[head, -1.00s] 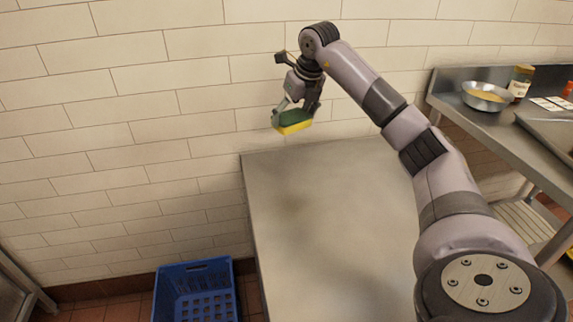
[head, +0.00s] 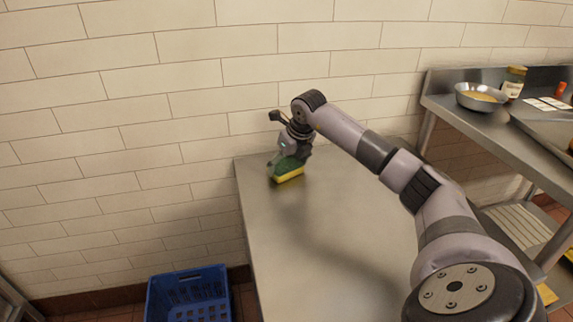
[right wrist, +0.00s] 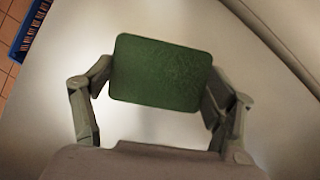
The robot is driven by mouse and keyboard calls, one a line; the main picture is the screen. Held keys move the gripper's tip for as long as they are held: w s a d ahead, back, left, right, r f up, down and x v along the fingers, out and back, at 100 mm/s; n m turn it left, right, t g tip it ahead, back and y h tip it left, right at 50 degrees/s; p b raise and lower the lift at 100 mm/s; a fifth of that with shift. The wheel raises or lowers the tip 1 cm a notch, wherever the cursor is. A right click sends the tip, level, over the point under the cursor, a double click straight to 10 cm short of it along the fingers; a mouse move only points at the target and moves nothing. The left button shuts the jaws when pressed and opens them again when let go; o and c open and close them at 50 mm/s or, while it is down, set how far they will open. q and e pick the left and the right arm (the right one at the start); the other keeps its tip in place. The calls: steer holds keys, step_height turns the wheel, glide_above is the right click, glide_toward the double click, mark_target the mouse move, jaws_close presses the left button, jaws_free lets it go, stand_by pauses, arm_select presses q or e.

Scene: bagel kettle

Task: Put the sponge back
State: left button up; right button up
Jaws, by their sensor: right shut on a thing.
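The sponge (head: 289,174) is green on top and yellow below. My right gripper (head: 288,165) is shut on it, near the back left part of the bare steel table (head: 330,240). In the head view the sponge is low over the tabletop; I cannot tell whether it touches. In the right wrist view the green face of the sponge (right wrist: 160,72) sits between the two fingers, with the pale table surface behind it. My left gripper is not in view.
A blue crate (head: 188,272) stands on the floor left of the table. A steel counter at the right holds a metal bowl (head: 481,97), a jar (head: 514,82) and a tray (head: 545,125). A tiled wall is behind. Most of the tabletop is clear.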

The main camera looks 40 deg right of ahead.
steer(key=shift+f, duration=0.15)
steer(key=o, duration=1)
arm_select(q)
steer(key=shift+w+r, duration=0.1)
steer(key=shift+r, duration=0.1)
arm_select(e)
steer(key=shift+r, duration=0.4)
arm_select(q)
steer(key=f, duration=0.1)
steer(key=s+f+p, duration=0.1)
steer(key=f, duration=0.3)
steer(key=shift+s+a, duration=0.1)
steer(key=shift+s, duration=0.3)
arm_select(e)
steer(key=v, duration=1.1)
steer(key=shift+s+a+r, duration=0.1)
steer(key=shift+s+r, duration=0.15)
